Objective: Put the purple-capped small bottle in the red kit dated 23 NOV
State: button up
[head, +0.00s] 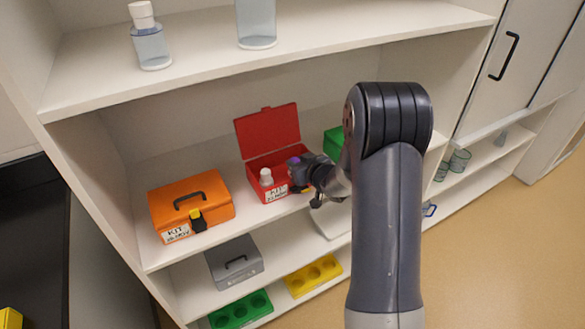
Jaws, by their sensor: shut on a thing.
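The red kit (248,160) stands on the middle shelf with its lid (268,130) open and upright. Its front label (277,194) is partly covered, and I cannot read the whole date. A small white-capped bottle (266,177) stands in the left part of the kit. My gripper (297,173) is over the right part of the kit, shut on the small bottle with the purple cap (294,160). Only the cap shows clearly; the bottle's body is hidden by the gripper, so I cannot tell whether it touches the kit floor.
A closed orange kit (212,187) stands left of the red kit. A green box (333,139) is partly hidden behind my arm. Bottles (151,46) stand on the shelf above. Below are a grey box (240,266), a green rack (222,318) and a yellow rack (299,285).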

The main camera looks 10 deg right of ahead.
jog(key=shift+d+r, duration=0.1)
jog(key=shift+d, duration=0.05)
jog(key=shift+f, duration=0.25)
jog(key=o, duration=1)
jog(key=shift+r, duration=0.1)
jog(key=shift+r, duration=0.1)
jog(key=shift+s+r, duration=0.15)
jog(key=shift+s, duration=0.05)
jog(key=v, duration=1.1)
jog(key=shift+s+d+r, duration=0.1)
jog(key=shift+s, duration=0.2)
